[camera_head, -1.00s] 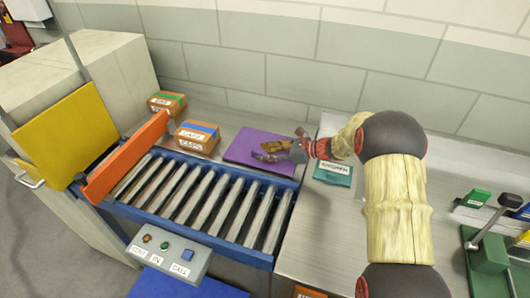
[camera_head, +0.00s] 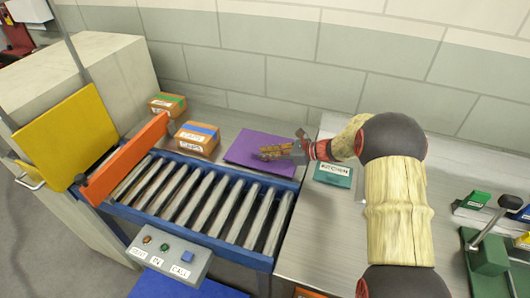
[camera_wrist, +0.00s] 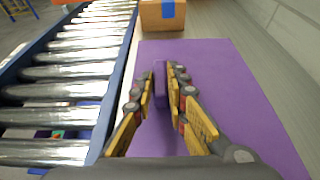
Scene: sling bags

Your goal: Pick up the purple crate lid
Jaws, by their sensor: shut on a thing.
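The purple crate lid (camera_head: 250,149) lies flat on the metal surface behind the roller conveyor, near the wall. In the wrist view the lid (camera_wrist: 215,85) fills the middle and right, with a raised purple handle (camera_wrist: 159,79) standing up from it. My gripper (camera_head: 268,152) is over the lid, coming from the right. In the wrist view its yellow fingers (camera_wrist: 160,92) are closed on both sides of the handle. The fingers hide part of the handle, and I cannot tell whether the lid is raised.
The roller conveyor (camera_head: 205,207) with its blue frame runs along the near side of the lid. A box with a blue band (camera_head: 197,138) stands left of the lid. A teal kitchen-labelled box (camera_head: 333,173) is at the right. An orange bar (camera_head: 125,158) crosses the conveyor's left end.

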